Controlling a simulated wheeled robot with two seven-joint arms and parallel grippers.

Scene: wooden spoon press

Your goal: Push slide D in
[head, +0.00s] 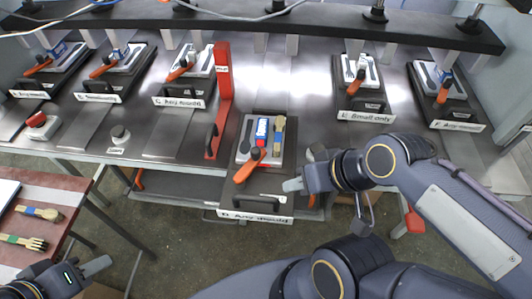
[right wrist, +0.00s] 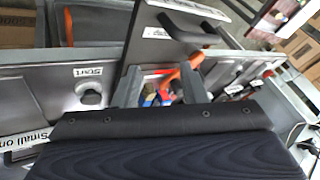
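Slide D (head: 225,182) is a black plate that sticks out from the front of the metal table, its front end beyond the table edge. It carries a grey plate with dark recesses, a blue-and-white piece (head: 262,130), a tan piece (head: 279,135) and an orange lever (head: 249,166). A black handle (head: 257,201) and a label are at its front. My right gripper (head: 292,185) is just right of the handle, seemingly apart from it. In the right wrist view its two grey fingers (right wrist: 158,88) are spread with nothing held.
Several similar slides, such as slide E (head: 362,104), stand further back under a dark beam (head: 260,20). A red upright bar (head: 223,90) stands left of slide D. A side table (head: 65,190) holds brushes or utensils.

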